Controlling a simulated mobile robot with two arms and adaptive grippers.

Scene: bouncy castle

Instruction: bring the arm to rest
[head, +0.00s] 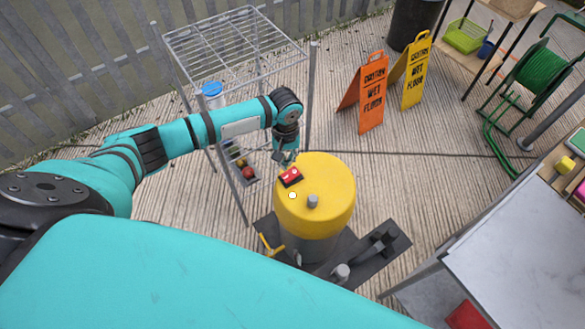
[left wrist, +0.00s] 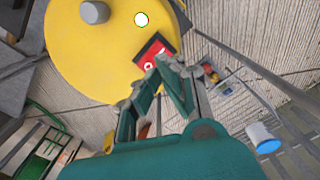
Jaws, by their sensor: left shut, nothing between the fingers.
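My left arm (head: 205,128) reaches in from the left, and its wrist bends down over a yellow round-topped machine (head: 336,180). My left gripper (head: 285,160) is shut and empty, close to a red switch plate (head: 291,177) on the machine's top. In the left wrist view the fingertips (left wrist: 158,72) lie beside the red plate (left wrist: 152,54), which they partly cover; I cannot tell whether they touch it. A white round button (head: 292,195) and a grey knob (head: 313,201) also sit on the yellow top. My right gripper is not in view.
A wire rack (head: 235,45) stands just behind my left forearm, with a blue-lidded tub (head: 213,92). Orange (head: 374,92) and yellow (head: 417,70) wet-floor signs stand behind the machine. A grey-topped table (head: 520,240) is at right. Floor between the signs and table is clear.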

